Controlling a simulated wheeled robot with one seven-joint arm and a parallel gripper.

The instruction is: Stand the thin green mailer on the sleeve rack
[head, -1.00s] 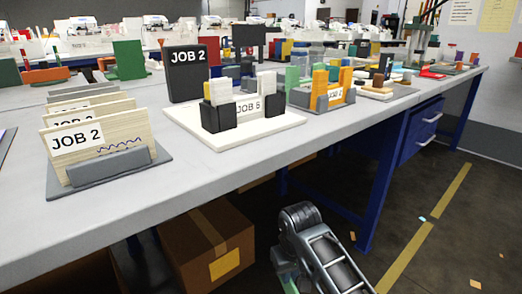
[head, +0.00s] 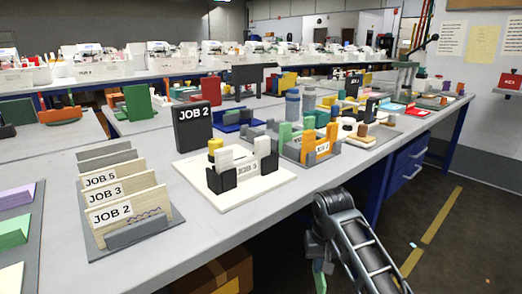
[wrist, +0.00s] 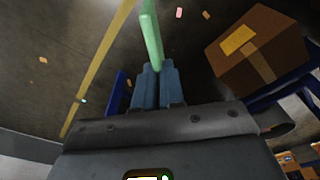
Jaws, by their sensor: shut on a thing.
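The thin green mailer (wrist: 151,38) is held between the blue-grey fingers of my gripper (wrist: 156,82) in the wrist view, sticking out beyond the fingertips over the floor. In the head view, a small part of the mailer (head: 319,281) shows below my arm, in front of the table edge; the fingers there are mostly hidden. A grey rack (head: 140,233) at the table's left front holds upright pale cards marked JOB 5, JOB 3 and JOB 2. It looks like the sleeve rack, but I cannot be sure.
A grey mat (head: 36,241) with purple, green and white pieces lies at the far left. A black JOB 2 sign (head: 193,127) and a white board (head: 275,186) with blocks stand right of the rack. A cardboard box (wrist: 257,45) is on the floor below the table.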

